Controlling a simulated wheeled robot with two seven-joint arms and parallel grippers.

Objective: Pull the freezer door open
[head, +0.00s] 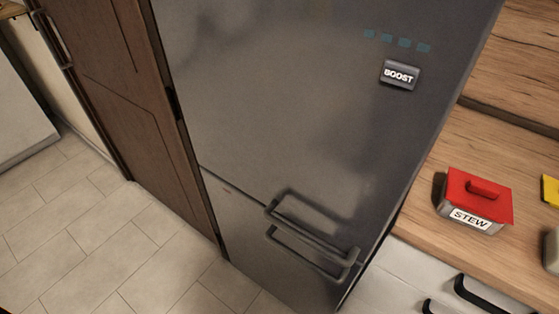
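A tall dark grey fridge-freezer stands in the middle of the head view, tilted in the picture. Its large upper door (290,110) carries a BOOST button (399,75) and a row of small blue marks. A seam separates it from the lower door (245,225), which I take to be the freezer door. Two bar handles sit close together near the seam, the upper handle (318,214) and the lower handle (308,259). Both doors look shut. Neither of my grippers is in view.
A wooden counter (450,240) on the right holds a red-lidded STEW box (475,200). Drawers with dark handles (480,294) are below it. A brown wooden door (115,90) stands left of the fridge-freezer. The tiled floor (100,230) at lower left is clear.

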